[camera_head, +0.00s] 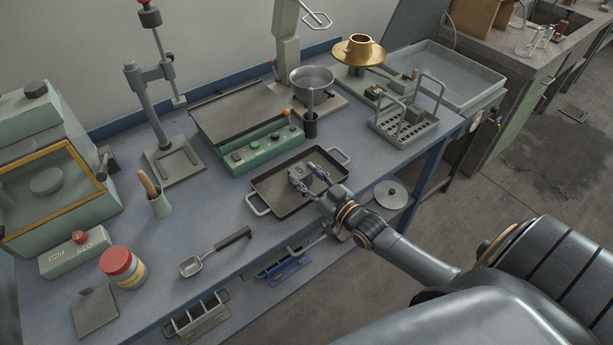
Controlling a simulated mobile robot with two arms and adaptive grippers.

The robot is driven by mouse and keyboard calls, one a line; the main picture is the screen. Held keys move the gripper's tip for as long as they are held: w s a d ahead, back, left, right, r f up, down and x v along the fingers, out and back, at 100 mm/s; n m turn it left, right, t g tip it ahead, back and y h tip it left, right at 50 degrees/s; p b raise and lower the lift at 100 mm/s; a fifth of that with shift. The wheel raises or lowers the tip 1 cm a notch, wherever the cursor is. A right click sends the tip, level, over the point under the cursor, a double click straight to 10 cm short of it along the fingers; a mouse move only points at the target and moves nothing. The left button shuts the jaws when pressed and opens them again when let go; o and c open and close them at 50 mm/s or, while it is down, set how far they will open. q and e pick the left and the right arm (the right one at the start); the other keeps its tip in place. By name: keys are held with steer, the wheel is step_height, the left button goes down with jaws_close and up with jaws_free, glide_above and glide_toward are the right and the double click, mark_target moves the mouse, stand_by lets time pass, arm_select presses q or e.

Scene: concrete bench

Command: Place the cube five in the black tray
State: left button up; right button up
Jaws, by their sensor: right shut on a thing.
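The black tray (275,197) with pale loop handles at its ends lies on the blue bench top near its front edge. My right gripper (306,173) reaches in from the right, over the tray. It is shut on a small grey cube (299,172), which I take to be the cube five, though its marking is too small to read. The cube is within the tray's outline; I cannot tell whether it touches the tray floor. My left gripper is not in view.
A green hot-plate unit (262,145) stands just behind the tray. A wire-handled rack (404,129) with a block in it is to the right. Bench between cup and tray is clear.

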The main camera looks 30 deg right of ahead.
steer(key=shift+f, duration=0.1)
steer(key=o, duration=1.4)
